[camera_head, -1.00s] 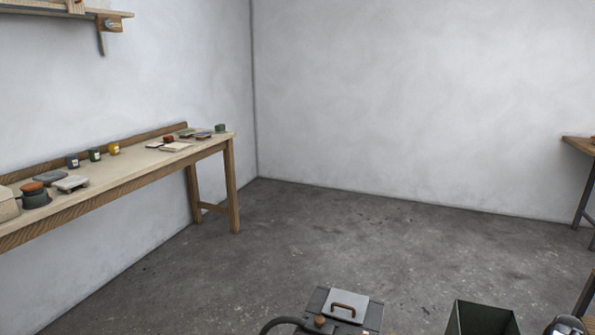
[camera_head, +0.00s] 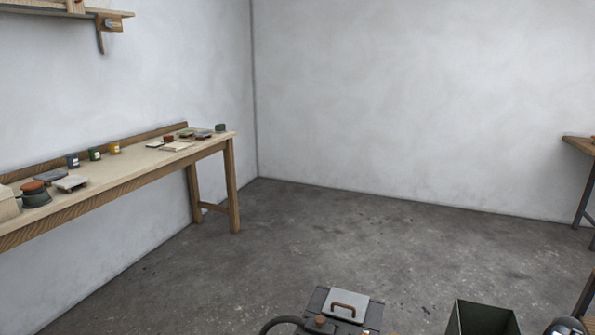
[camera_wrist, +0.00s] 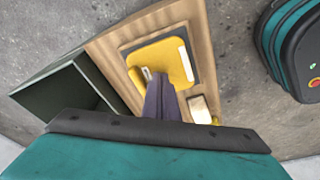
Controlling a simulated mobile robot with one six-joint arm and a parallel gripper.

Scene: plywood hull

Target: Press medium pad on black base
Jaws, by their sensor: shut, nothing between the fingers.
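In the wrist view, a yellow pad (camera_wrist: 165,61) with a white strip along its right side lies on a dark grey, nearly black plate (camera_wrist: 203,64). The plate rests on a wooden board (camera_wrist: 112,60). My gripper (camera_wrist: 157,78) is shut and empty, its dark purple fingers pointing at the yellow pad and covering its lower part. I cannot tell whether the fingertips touch it. No size marking is readable, so I cannot tell whether this is the medium pad.
A dark green open bin (camera_wrist: 65,92) stands left of the board; it also shows in the head view (camera_head: 482,318). A dark box with a handled grey lid (camera_head: 345,304) stands left of it. A workbench (camera_head: 120,175) with small items is at the left. Open floor lies between.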

